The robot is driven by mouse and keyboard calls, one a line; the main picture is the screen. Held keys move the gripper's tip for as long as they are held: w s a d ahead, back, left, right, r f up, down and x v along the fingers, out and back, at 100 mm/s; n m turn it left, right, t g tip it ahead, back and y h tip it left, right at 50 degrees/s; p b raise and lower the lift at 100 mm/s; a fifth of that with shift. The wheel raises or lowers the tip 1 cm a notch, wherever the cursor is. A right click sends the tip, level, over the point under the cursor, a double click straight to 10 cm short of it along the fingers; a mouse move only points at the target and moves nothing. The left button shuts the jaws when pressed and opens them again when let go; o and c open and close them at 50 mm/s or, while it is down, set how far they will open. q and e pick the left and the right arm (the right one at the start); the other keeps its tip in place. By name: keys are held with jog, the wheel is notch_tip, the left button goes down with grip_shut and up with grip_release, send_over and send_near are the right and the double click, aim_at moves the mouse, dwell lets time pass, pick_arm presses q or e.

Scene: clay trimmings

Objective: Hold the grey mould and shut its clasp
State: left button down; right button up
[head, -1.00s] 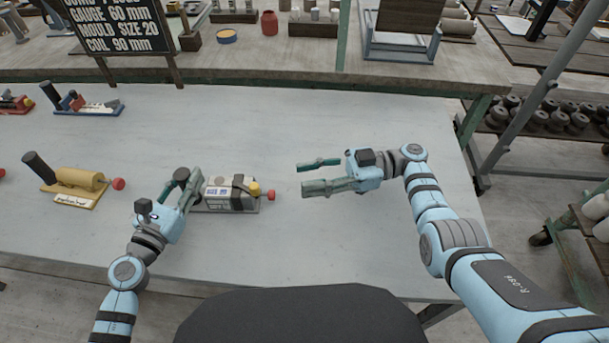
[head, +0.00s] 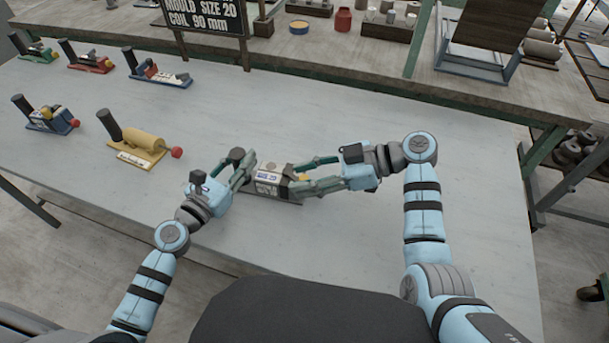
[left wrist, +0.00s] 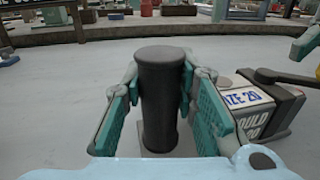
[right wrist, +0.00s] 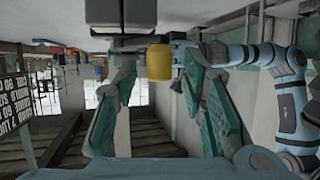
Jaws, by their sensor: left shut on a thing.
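The grey mould (head: 266,184) stands on the pale table, with a white label and a dark upright handle (left wrist: 160,95) at its left end. My left gripper (head: 242,165) has its fingers on both sides of that handle and is shut on it. The mould's labelled body (left wrist: 262,104) shows at the right in the left wrist view. My right gripper (head: 295,178) is open at the mould's right end. In the right wrist view the yellow clasp knob (right wrist: 160,62) lies between its spread fingertips, with a gap visible on the left. The fingers partly hide the clasp in the head view.
A yellow mould (head: 148,145) stands left of the grey one, with a blue mould (head: 52,120) beyond it. More moulds stand at the back left. A black sign (head: 203,16) stands at the table's back edge. The table's right part (head: 470,150) is clear.

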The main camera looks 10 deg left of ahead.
jog(key=shift+a+f, duration=0.1)
jog(key=shift+a, duration=0.15)
grip_shut()
jog(key=shift+w+d+n+g, duration=0.25)
jog(key=shift+w+n+g, duration=0.05)
jog(key=shift+n+g, duration=0.55)
grip_release()
